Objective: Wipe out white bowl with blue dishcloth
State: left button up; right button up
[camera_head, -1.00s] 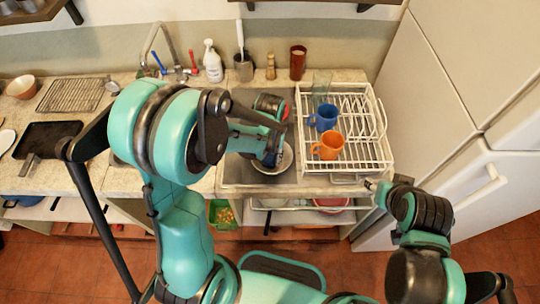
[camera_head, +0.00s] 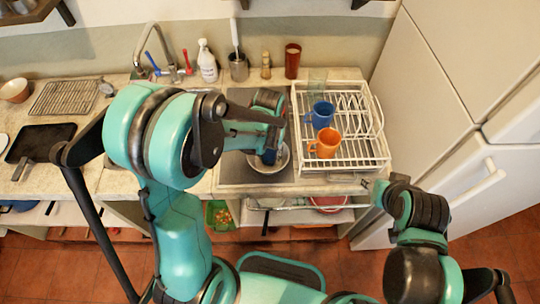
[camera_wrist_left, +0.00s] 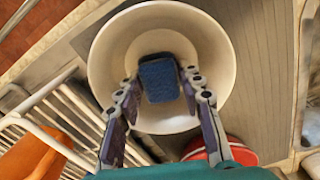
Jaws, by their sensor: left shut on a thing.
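The white bowl (camera_wrist_left: 215,40) fills the upper middle of the left wrist view. In the head view the bowl (camera_head: 284,164) sits on the grey surface left of the dish rack, partly hidden by my left arm. The blue dishcloth (camera_wrist_left: 158,80) is a small folded pad inside the bowl. My left gripper (camera_wrist_left: 160,92) is shut on the dishcloth, with a finger on each side of it, and reaches down into the bowl. Whether the cloth touches the bowl's wall is unclear. My right gripper (camera_head: 367,184) is near the counter's front edge, too small to read.
A white dish rack (camera_head: 383,150) with a blue mug (camera_head: 321,114) and an orange mug (camera_head: 325,142) stands right of the bowl. A red-rimmed object (camera_wrist_left: 238,152) is close by the bowl.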

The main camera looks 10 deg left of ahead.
pick_arm(q)
jog(key=shift+a, duration=0.4)
jog(key=shift+s+a, duration=0.1)
jog(key=shift+s, duration=0.2)
jog(key=shift+s+b, duration=0.15)
jog(key=shift+b, duration=0.15)
jog(key=shift+s+d, duration=0.15)
jog(key=shift+d, duration=0.15)
jog(key=shift+d, duration=0.1)
jog(key=shift+d, duration=0.25)
jog(key=shift+w, duration=0.2)
